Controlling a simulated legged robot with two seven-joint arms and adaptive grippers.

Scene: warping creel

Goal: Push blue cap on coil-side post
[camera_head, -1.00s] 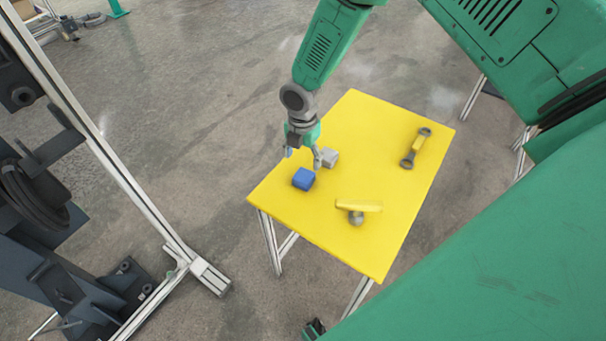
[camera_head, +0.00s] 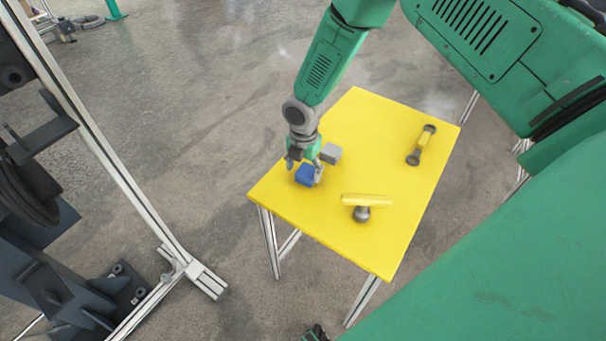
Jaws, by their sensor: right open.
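The blue cap (camera_head: 306,175) is a small blue block on the left part of the yellow table (camera_head: 385,150). My right gripper (camera_head: 304,170) is open and low over the cap, with one finger on each side of it. The right finger partly overlaps the cap's right side in the picture; I cannot tell whether they touch. My left gripper is not in view. I cannot make out which part is the coil-side post.
A grey block (camera_head: 330,153) lies close behind the right finger. A yellow-handled tool (camera_head: 366,201) and a yellow-and-grey tool (camera_head: 421,145) lie on the table. A dark machine (camera_head: 50,285) with an aluminium frame (camera_head: 110,165) stands left, with clear floor between.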

